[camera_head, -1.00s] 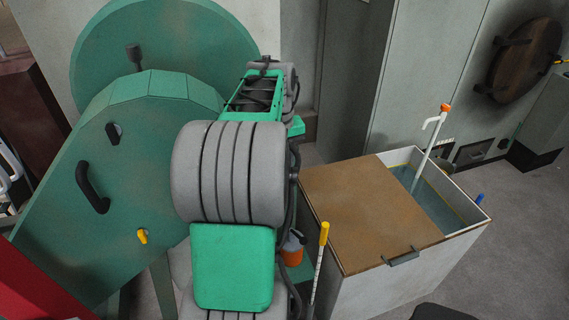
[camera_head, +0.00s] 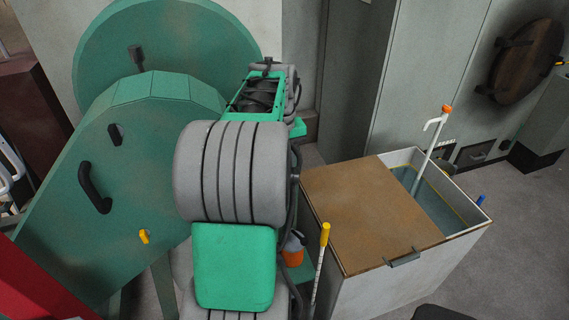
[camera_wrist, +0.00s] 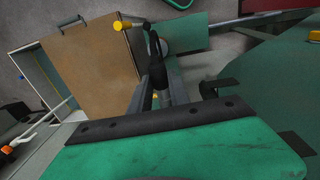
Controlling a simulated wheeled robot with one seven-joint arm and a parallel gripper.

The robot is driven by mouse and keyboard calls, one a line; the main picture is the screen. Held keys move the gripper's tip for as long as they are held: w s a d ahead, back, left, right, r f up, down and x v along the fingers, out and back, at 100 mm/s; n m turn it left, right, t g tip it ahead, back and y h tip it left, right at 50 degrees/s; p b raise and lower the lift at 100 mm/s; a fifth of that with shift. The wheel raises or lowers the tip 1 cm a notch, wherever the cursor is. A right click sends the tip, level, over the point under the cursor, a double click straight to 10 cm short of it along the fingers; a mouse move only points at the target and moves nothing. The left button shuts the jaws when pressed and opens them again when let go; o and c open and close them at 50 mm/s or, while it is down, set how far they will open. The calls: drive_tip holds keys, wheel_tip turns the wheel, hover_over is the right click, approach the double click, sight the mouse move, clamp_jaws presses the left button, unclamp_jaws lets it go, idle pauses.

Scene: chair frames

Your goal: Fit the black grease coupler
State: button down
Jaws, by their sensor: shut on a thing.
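In the wrist view my gripper (camera_wrist: 158,82) reaches away from the camera with its grey fingers close together. It is shut on a slim dark piece, seemingly the black grease coupler (camera_wrist: 154,46), whose black upper part curves between the fingertips. The fingers hide part of it. In the head view my arm covers the middle, and the gripper and coupler are hidden behind it. A green machine housing (camera_head: 120,190) stands at the left with a black handle (camera_head: 94,188), a dark knob (camera_head: 115,134) and a small yellow fitting (camera_head: 144,236). The coupler is apart from that fitting.
A white bin (camera_head: 385,290) with a brown lid (camera_head: 370,210) stands right of my arm. A white pipe with an orange cap (camera_head: 437,135) rises from it. A yellow-topped rod (camera_head: 323,240) stands in front. Grey floor (camera_head: 520,230) is clear at the right.

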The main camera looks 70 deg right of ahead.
drive_tip(key=shift+w+d, duration=0.1)
drive_tip(key=shift+w+d, duration=0.85)
drive_tip(key=shift+d, duration=0.1)
drive_tip(key=c, duration=1.1)
unclamp_jaws()
drive_tip(key=shift+c, duration=0.2)
drive_tip(key=r, duration=0.7)
drive_tip(key=shift+w+a+r, duration=0.15)
drive_tip(key=shift+w+r, duration=0.05)
drive_tip(key=shift+r, duration=0.2)
